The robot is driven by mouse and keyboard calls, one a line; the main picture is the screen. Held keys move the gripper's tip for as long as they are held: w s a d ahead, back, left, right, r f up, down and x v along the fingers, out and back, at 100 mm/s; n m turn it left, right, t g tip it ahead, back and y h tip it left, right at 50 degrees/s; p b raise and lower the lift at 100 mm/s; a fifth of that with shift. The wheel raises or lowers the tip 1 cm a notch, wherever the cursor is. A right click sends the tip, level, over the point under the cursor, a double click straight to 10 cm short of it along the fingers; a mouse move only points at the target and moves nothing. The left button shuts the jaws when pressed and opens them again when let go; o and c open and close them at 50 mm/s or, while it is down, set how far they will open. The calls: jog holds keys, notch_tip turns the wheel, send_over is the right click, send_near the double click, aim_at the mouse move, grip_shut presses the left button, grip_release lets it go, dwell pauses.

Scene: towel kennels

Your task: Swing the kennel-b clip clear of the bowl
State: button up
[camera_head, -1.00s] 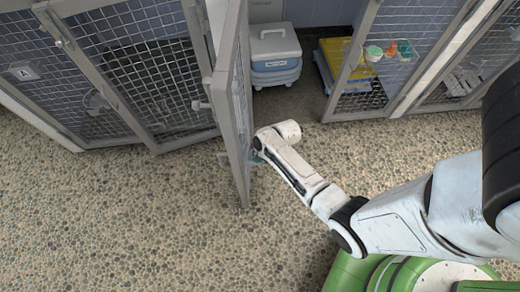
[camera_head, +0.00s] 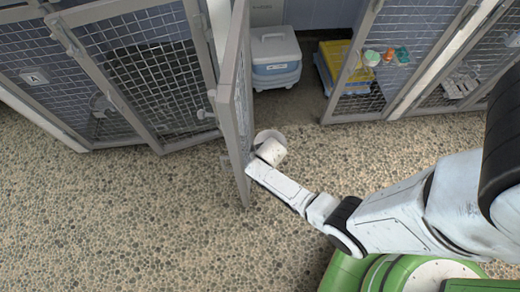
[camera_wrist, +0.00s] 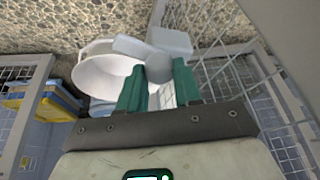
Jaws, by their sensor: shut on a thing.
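My gripper (camera_wrist: 159,84) has green fingers and is shut on a grey part, seemingly the kennel-b clip (camera_wrist: 170,41), in the wrist view. The clip's pale block shows just beyond the fingertips, beside the wire door. The white bowl (camera_wrist: 100,73) is left of the fingers, tilted in this view, its rim close to the clip. I cannot tell whether they touch. In the head view, a white rim, likely the bowl (camera_head: 268,134), shows past my wrist beside the open mesh door (camera_head: 236,105). My fingers and the clip are hidden there.
A closed kennel front with an A plate (camera_head: 34,77) stands left. Behind the open door are a blue-and-white carrier (camera_head: 275,60) and a yellow-and-blue stack (camera_head: 335,60). Small coloured cups (camera_head: 372,57) hang on the right mesh. The pebbled floor (camera_head: 120,220) in front is clear.

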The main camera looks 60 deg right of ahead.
jog(key=shift+a+m, duration=0.1)
jog(key=shift+m, duration=0.2)
jog(key=o, duration=1)
jog(key=shift+o, duration=0.2)
jog(key=p+v, duration=0.4)
jog(key=v, duration=0.6)
jog(key=shift+r, duration=0.35)
jog(key=shift+a, duration=0.15)
